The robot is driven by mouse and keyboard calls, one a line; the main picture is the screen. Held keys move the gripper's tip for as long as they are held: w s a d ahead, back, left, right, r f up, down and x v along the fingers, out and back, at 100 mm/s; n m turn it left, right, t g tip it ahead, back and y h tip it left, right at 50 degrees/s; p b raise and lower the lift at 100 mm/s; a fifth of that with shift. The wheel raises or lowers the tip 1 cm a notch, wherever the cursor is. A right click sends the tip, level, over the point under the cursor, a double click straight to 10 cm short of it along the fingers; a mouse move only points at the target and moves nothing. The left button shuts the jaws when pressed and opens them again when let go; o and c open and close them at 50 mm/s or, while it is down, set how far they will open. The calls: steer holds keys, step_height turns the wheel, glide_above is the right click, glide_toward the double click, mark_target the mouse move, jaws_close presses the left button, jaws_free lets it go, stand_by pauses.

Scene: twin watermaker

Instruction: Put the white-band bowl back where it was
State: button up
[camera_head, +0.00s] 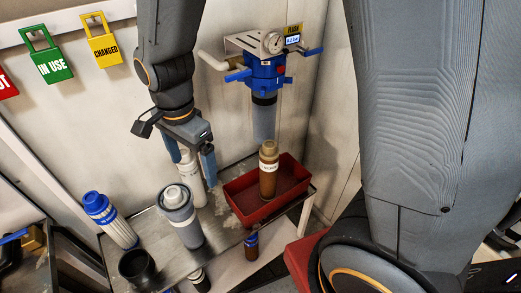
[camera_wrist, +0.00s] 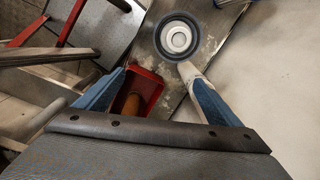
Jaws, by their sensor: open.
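A grey canister (camera_head: 180,219) with a paler top stands upright on the metal bench; I cannot tell whether a white band runs round it. A round dark-rimmed top with a white centre (camera_wrist: 177,38) shows ahead of my fingers in the wrist view, probably the same canister. My gripper (camera_head: 190,160) hangs open above the bench, behind the canister. The fingers (camera_wrist: 155,73) are apart and hold nothing visible. Another grey bowl (camera_head: 263,122) hangs under the blue filter head (camera_head: 264,72) on the wall.
A red tray (camera_head: 242,211) holds an upright brown cartridge (camera_head: 268,175). A blue-capped filter (camera_head: 111,222) and a black cup (camera_head: 137,267) are at the left. The wall is close behind the bench.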

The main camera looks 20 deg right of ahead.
steer(key=s+d+n, duration=0.2)
steer(key=d+n, duration=0.3)
steer(key=d, duration=0.3)
steer(key=s+d+r+n, duration=0.1)
steer(key=d+n, duration=0.5)
steer(key=d, duration=0.3)
steer(key=shift+s+d+r+t, duration=0.2)
steer(key=shift+s+d+t, duration=0.1)
steer(key=shift+s+t, duration=0.1)
steer(key=shift+w, duration=0.1)
